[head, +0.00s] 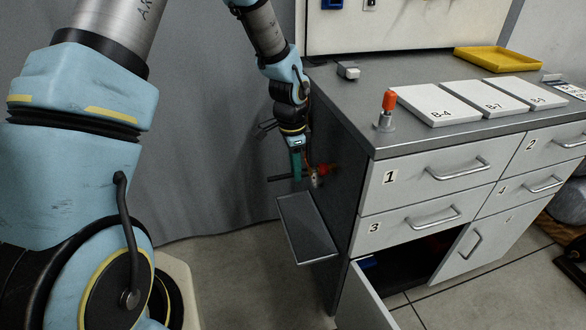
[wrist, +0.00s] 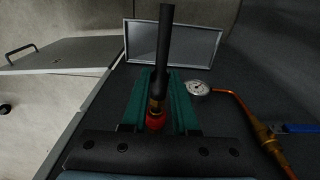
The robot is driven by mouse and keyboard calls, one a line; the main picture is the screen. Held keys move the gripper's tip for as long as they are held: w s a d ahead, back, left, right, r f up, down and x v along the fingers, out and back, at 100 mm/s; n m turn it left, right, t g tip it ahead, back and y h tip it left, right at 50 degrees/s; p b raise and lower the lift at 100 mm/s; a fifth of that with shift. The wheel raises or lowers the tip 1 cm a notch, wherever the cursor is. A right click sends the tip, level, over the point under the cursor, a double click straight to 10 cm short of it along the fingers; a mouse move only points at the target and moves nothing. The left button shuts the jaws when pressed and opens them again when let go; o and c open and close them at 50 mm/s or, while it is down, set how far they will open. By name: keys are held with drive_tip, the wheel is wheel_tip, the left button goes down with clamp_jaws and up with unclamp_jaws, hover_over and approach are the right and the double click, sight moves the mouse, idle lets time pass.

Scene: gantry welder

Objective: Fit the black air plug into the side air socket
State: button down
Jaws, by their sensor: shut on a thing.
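My gripper (head: 297,174) points down beside the cabinet's left side wall, with its green fingers closed around the black air plug (wrist: 162,60). In the wrist view the plug is a long black rod between the green fingers. In the head view its black end (head: 279,178) sticks out to the left, away from the wall. The side air socket has a red collar (head: 323,170) at the wall. In the wrist view a brass part and the red collar (wrist: 155,122) lie in line with the rod's near end. I cannot tell how deeply they are joined.
A round gauge (wrist: 198,87), copper pipe (wrist: 232,96) and blue lever (wrist: 296,128) sit right of the fingers in the wrist view. A side shelf (head: 307,228) juts out below. A lower cabinet door (head: 370,297) stands open. An orange-topped piece (head: 388,103) stands on top.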

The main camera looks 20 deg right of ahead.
drive_tip(key=shift+s+d, duration=0.1)
drive_tip(key=shift+d, duration=0.7)
drive_tip(key=c, duration=0.6)
unclamp_jaws()
wheel_tip(320, 180, up, 11)
drive_tip(key=b, duration=0.1)
drive_tip(key=w+a+r+n+t, duration=0.15)
drive_tip(key=a+n, duration=0.75)
drive_tip(key=a, duration=1.1)
drive_tip(key=s+a+n, duration=0.2)
drive_tip(key=a+n, duration=0.2)
drive_tip(key=a, duration=0.3)
drive_tip(key=s+a+r+n, duration=0.1)
drive_tip(key=s+a+n, duration=0.2)
drive_tip(key=a+n, duration=0.2)
drive_tip(key=shift+a+r+y, duration=0.25)
drive_tip(key=shift+a+y, duration=0.05)
drive_tip(key=shift+a, duration=0.6)
